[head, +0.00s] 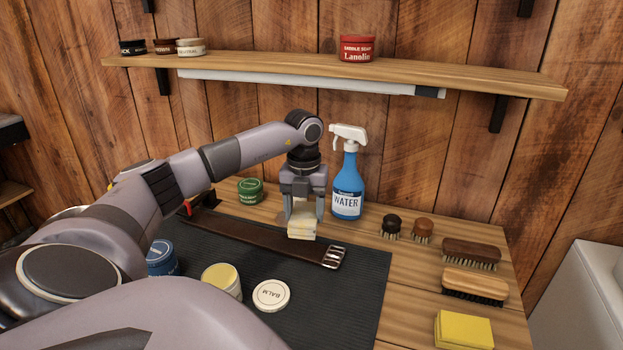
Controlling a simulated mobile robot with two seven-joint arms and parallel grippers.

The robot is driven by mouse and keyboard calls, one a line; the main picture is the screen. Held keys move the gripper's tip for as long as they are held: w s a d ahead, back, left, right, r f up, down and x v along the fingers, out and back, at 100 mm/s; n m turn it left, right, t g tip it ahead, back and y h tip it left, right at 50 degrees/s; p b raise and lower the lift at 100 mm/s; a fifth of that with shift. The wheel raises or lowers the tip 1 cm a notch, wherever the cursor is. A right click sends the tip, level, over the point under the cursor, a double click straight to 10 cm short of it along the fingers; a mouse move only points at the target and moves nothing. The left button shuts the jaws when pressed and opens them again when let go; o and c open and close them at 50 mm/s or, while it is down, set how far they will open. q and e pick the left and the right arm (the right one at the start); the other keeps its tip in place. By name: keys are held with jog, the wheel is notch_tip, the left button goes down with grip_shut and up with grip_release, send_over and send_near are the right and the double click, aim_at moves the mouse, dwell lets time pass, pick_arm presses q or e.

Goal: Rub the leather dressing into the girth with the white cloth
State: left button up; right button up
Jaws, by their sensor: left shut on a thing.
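The girth (240,234), a dark brown leather strap with a metal buckle (333,257) at its right end, lies across the black mat (345,300). My left gripper (303,216) points down over the girth's right part. It is shut on the folded white cloth (302,229), a cream-white pad. The cloth is at the girth's far edge near the buckle; whether it presses on the leather is hard to tell. An open tin with pale yellow contents (221,277) stands on the mat, with a white lid marked BALM (271,295) beside it. My right gripper is not in view.
A blue WATER spray bottle (347,190) stands close behind the gripper, with a green tin (250,190) to its left. A blue tin (161,258) is at left. Several brushes (474,285) and yellow sponges (463,329) lie at right. A shelf (290,70) overhangs the back.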

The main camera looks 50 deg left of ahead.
pick_arm(q)
jog(key=shift+r, duration=0.45)
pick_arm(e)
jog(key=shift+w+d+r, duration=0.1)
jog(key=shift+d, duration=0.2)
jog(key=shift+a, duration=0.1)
